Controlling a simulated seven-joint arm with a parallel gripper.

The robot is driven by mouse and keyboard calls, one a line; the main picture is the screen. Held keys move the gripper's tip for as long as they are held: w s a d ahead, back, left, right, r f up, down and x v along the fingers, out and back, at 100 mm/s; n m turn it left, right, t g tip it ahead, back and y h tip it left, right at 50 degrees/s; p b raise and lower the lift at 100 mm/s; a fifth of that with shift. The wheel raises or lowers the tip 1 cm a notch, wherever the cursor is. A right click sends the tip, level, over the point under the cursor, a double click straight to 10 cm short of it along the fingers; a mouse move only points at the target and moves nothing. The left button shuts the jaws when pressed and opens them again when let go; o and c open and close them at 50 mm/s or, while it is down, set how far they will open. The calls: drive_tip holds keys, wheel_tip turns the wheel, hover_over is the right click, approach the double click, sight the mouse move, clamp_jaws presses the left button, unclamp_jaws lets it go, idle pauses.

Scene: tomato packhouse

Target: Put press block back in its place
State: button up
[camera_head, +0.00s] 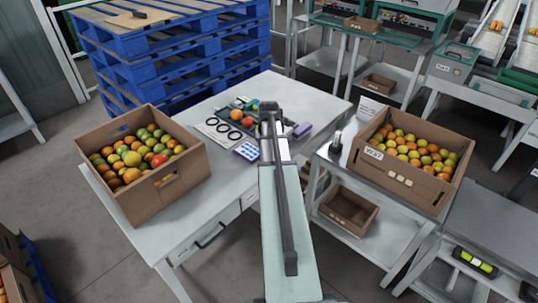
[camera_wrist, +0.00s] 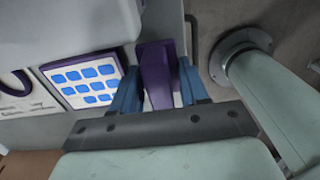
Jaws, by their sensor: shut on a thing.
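The purple block, which I take to be the press block (camera_wrist: 157,72), sits between the blue fingers of my gripper (camera_wrist: 160,80) in the wrist view. My gripper is shut on it. Its lower part is hidden by the gripper. In the head view a purple block (camera_head: 302,130), seemingly the same one, shows just right of my arm near the white table's right edge. The fingers are hidden behind my arm there. I cannot tell whether the block touches the table. No clearly marked place for it shows.
A card with blue squares (camera_head: 247,151) lies left of my arm. It also shows in the wrist view (camera_wrist: 83,78). A tomato crate (camera_head: 148,194) stands at the left, another (camera_head: 398,181) on the right-hand stand.

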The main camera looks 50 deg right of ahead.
drive_tip(key=shift+f, duration=0.35)
drive_tip(key=o, duration=1)
drive_tip(key=c, duration=0.3)
drive_tip(key=shift+c, duration=0.2)
drive_tip(key=shift+r, duration=3.45)
